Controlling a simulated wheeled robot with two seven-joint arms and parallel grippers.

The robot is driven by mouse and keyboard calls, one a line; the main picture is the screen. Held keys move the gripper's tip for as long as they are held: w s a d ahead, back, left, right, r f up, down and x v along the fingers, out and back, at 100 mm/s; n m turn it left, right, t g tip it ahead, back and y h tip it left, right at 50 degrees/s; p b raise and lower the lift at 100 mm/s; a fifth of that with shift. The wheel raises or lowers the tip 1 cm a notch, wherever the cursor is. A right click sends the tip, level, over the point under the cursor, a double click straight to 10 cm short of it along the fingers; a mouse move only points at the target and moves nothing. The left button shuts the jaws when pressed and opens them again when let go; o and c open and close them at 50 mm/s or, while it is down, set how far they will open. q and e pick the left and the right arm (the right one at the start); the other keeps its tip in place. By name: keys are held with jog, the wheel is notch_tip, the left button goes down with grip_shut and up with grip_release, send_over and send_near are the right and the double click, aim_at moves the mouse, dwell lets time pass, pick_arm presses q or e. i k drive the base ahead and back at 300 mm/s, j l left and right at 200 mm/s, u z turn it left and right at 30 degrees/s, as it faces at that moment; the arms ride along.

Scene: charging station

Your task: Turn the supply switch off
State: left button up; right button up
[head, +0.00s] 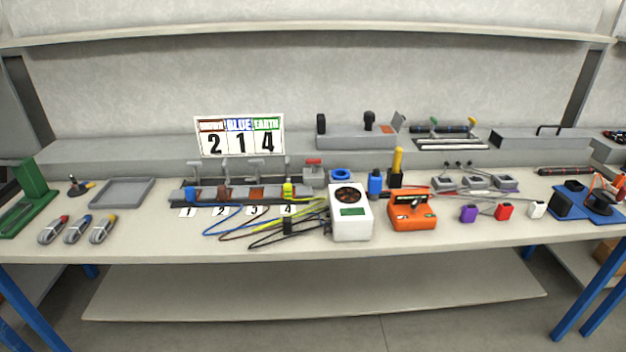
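No part labelled as the supply switch can be read. A grey box with a red-topped handle (313,171) stands at the right end of the terminal row and looks like a switch; its on or off position is too small to tell. The terminal row (240,194) has several grey levers and number cards 1 to 4 in front. A white box with a round dark fan grille (350,222) and green panel stands right of it, with coloured wires leading left. Neither of my grippers shows in the head view.
An orange device (411,210) and a blue bottle-like item (375,183) stand right of the white box. A sign (239,136) reads 2, 1, 4. A grey tray (122,192) and cable bundles lie left. The bench front edge is mostly clear.

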aim_at(313, 162)
jog(key=i+l, duration=0.15)
jog(key=i, duration=0.35)
jog(key=i+l, duration=0.2)
jog(key=i, duration=0.25)
